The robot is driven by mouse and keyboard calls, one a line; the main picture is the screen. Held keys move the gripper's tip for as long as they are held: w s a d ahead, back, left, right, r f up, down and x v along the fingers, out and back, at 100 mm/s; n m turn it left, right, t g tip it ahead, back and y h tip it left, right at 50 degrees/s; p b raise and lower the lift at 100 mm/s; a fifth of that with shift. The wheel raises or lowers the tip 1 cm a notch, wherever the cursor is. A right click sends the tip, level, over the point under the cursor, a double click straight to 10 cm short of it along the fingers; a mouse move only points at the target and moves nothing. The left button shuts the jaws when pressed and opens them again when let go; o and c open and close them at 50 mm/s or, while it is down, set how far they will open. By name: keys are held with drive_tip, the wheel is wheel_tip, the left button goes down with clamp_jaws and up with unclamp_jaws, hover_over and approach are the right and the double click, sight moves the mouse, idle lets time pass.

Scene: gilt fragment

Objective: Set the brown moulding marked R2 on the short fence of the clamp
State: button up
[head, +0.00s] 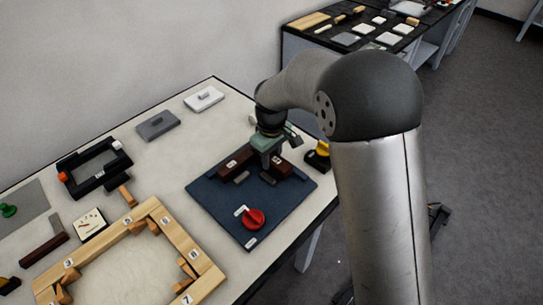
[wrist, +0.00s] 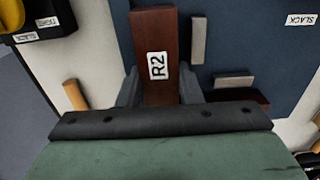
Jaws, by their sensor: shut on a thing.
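My gripper (head: 268,155) points down over the blue clamp board (head: 215,195) and is shut on the brown moulding R2 (wrist: 160,30), its fingers on either side of it. In the head view, R2 (head: 289,169) is at the right of the board's far corner. Another labelled brown moulding (head: 234,160) lies at the left of that corner, at an angle to R2. One grey bar (wrist: 198,40) runs alongside R2, with a gap. Another grey bar (wrist: 235,81) is by the other moulding. The gripper hides R2's inner end; I cannot tell whether R2 touches the board.
A red knob (head: 254,218) stands on the board's near part. A yellow-and-black knob (head: 319,156) is close on the right, by the table edge. A large wooden frame (head: 187,245), a dark frame (head: 68,172) and two grey-white blocks are to the left.

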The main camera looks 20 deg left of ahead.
sight(271, 157)
drive_tip(key=shift+f, duration=0.25)
drive_tip(key=shift+s+d+f+b, duration=0.2)
drive_tip(key=shift+s+f+b, duration=0.1)
drive_tip(key=shift+f+b, duration=0.35)
drive_tip(key=shift+s+f, duration=0.1)
drive_tip(key=shift+f, duration=0.15)
drive_tip(key=o, duration=1)
drive_tip(key=shift+o, duration=0.2)
drive_tip(key=shift+r, duration=0.1)
drive_tip(key=shift+o, duration=0.2)
drive_tip(key=shift+w+a+r+p, duration=0.1)
drive_tip(key=shift+w+r+p, duration=0.15)
drive_tip(key=shift+r+p, duration=0.45)
drive_tip(key=shift+w+r+p, duration=0.2)
drive_tip(key=shift+r+p, duration=0.2)
drive_tip(key=shift+r, duration=0.45)
wheel_tip(271, 157, up, 10)
drive_tip(key=p, duration=0.6)
drive_tip(key=shift+a, duration=0.1)
